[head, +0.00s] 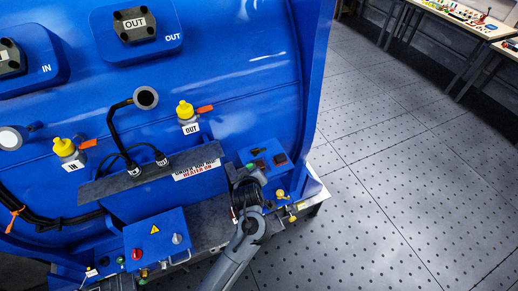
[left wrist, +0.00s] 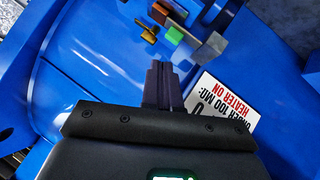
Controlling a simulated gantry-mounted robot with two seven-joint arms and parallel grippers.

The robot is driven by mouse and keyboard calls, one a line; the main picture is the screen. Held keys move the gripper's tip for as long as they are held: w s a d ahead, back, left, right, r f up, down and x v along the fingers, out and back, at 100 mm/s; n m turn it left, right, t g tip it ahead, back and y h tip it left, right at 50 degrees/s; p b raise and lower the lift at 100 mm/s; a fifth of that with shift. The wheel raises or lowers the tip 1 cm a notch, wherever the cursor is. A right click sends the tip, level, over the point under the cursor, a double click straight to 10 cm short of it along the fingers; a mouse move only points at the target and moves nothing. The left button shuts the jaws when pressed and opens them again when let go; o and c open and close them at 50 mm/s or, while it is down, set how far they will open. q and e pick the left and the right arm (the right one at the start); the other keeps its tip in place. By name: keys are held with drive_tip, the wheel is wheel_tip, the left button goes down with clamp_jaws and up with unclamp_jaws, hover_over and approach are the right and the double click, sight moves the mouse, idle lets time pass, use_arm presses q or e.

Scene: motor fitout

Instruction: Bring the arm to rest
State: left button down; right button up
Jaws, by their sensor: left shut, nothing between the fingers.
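My left arm comes up from the bottom middle of the head view. Its dark gripper (head: 237,174) is in front of the blue motor housing (head: 240,75), by the right end of the "HEATER ON" label (head: 196,171). In the left wrist view the gripper (left wrist: 161,66) has its two fingers together with nothing between them. The label (left wrist: 226,108) is just right of the fingers there. Whether the fingers touch the housing is hard to tell. My right gripper is not in view.
A grey shelf (head: 100,190) carries two cable connectors. Yellow-capped fittings (head: 186,110) stick out of the housing. A blue box with a warning sign (head: 157,240) is below. The tiled floor (head: 400,190) at right is clear; workbenches (head: 460,22) stand at the back.

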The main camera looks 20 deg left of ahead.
use_arm(q)
drive_tip(key=s+a+f+g+p, duration=0.1)
drive_tip(key=s+a+f, duration=0.15)
drive_tip(key=s, duration=0.35)
drive_tip(key=s+a+f+m+g+p, duration=0.1)
drive_tip(key=s+a+f+p, duration=0.1)
drive_tip(key=s+f, duration=0.25)
drive_tip(key=s+a+f+g+p, duration=0.1)
drive_tip(key=s+a+f, duration=0.2)
drive_tip(key=s, duration=0.3)
drive_tip(key=s+d+r+m+g+h+p, duration=0.1)
drive_tip(key=s+r+m+g+h+p, duration=0.1)
drive_tip(key=s+r+m, duration=0.9)
drive_tip(key=s+r+g, duration=0.1)
drive_tip(key=s+r, duration=0.2)
drive_tip(key=s, duration=0.3)
drive_tip(key=shift+d+h, duration=0.4)
drive_tip(key=c, duration=1.8)
unclamp_jaws()
drive_tip(key=shift+w+r, duration=0.1)
drive_tip(key=shift+c, duration=0.2)
